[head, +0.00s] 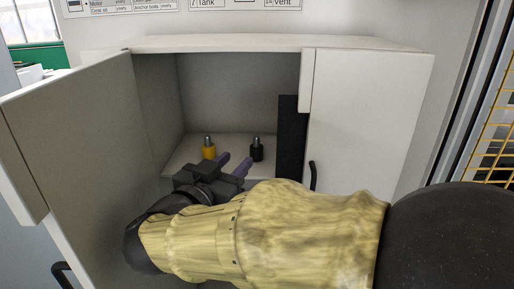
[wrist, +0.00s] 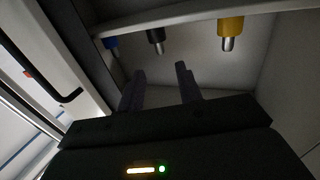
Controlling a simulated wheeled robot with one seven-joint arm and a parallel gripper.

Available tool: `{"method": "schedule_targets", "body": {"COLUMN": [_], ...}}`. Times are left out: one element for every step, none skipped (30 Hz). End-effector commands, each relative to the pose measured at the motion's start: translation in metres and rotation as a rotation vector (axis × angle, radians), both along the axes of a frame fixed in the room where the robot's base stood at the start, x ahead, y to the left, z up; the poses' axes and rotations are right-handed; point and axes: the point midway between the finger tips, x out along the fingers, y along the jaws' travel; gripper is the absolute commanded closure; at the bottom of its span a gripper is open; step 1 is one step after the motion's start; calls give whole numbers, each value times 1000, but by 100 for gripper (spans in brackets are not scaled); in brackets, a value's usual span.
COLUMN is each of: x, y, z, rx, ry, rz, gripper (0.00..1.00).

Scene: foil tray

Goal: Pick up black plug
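The black plug (head: 257,153) stands upright on the cabinet shelf, with a metal pin on top. In the wrist view the black plug (wrist: 155,36) appears beyond the fingers, roughly in line with the gap between them. My gripper (head: 236,161) reaches into the cabinet, in front of and slightly left of the black plug in the head view. Its two purple-grey fingers are apart with nothing between them, also in the wrist view (wrist: 160,72). The plug is clear of the fingers.
A yellow plug (head: 209,151) stands left of the black one. The left cabinet door (head: 85,150) is open; the right door (head: 360,125) is closed. A dark upright panel (head: 291,135) stands right of the black plug.

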Motion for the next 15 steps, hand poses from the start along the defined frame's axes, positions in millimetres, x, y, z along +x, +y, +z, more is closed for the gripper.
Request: {"method": "schedule_targets", "body": {"x": [6,10,17,22,27,33,38,41,46,49,51,52,53,54,54], "y": [-4,-6,-9,-11,-13,-16,-18,-19,-21,-22,-22,-23,-24,-24,-25], "z": [3,3,3,4,3,3,3,3,3,2,2,1,1,1,0], "rx": [-2,-2,-1,-2,-2,-4,-3,-1,-2,-2,-2,0,0,0,0], "ry": [0,1,2,1,2,2,1,2,1,1,1,1,1,0,0], "rz": [-3,-4,-4,-4,-4,-5,-3,-2,-2,-1,1,1,1,0,-1], "gripper": [65,65,65,65,65,65,65,65,65,65,65,65,65,65,65]}}
